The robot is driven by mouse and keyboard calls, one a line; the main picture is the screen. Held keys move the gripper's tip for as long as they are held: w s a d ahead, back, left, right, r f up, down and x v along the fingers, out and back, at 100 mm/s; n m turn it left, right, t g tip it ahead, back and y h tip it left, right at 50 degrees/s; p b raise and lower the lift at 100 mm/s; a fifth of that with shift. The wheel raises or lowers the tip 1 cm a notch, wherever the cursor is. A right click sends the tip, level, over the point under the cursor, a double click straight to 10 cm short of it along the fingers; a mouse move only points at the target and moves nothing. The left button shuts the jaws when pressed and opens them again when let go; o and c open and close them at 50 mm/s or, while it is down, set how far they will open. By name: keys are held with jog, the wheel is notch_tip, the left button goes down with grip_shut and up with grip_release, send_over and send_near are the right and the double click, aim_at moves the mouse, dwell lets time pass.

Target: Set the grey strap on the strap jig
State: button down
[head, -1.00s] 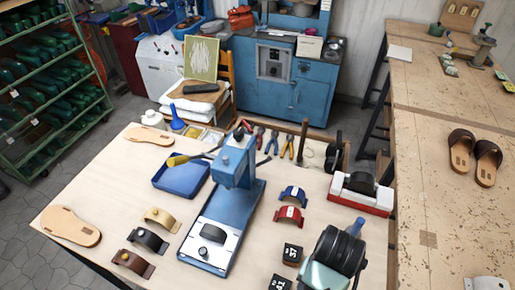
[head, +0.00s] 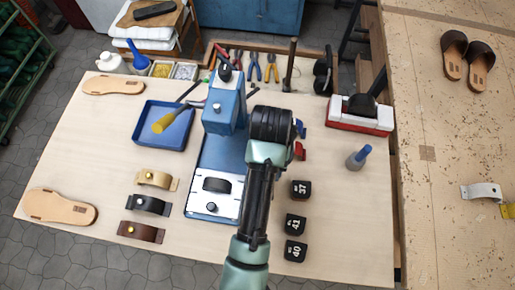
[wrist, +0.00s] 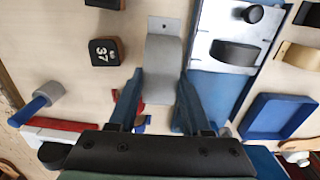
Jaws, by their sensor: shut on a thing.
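The grey strap (wrist: 163,62) is between the two fingers of my gripper (wrist: 160,78) in the wrist view, with one end showing a small hole. My gripper is shut on it, over bare table beside the blue press. A white plate (head: 228,199) with a black curved hump (head: 216,185) on the press base appears to be the strap jig. It also shows in the wrist view (wrist: 222,27), to the right of the strap and apart from it. In the head view my arm hides the gripper and the strap.
The blue press column (head: 222,105) stands behind the plate. Blocks, including one marked 37 (head: 299,190), lie to the right. Tan, black and brown straps (head: 140,230) lie left. A blue tray (head: 163,126) and red-white block (head: 360,118) stand farther back.

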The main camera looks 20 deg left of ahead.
notch_tip(320, 180, down, 8)
jog(key=shift+r+p, duration=0.1)
jog(key=shift+p, duration=0.35)
jog(key=shift+c, duration=1.7)
grip_release()
jog(key=shift+f, duration=0.2)
notch_tip(320, 180, up, 12)
jog(key=shift+r, duration=0.2)
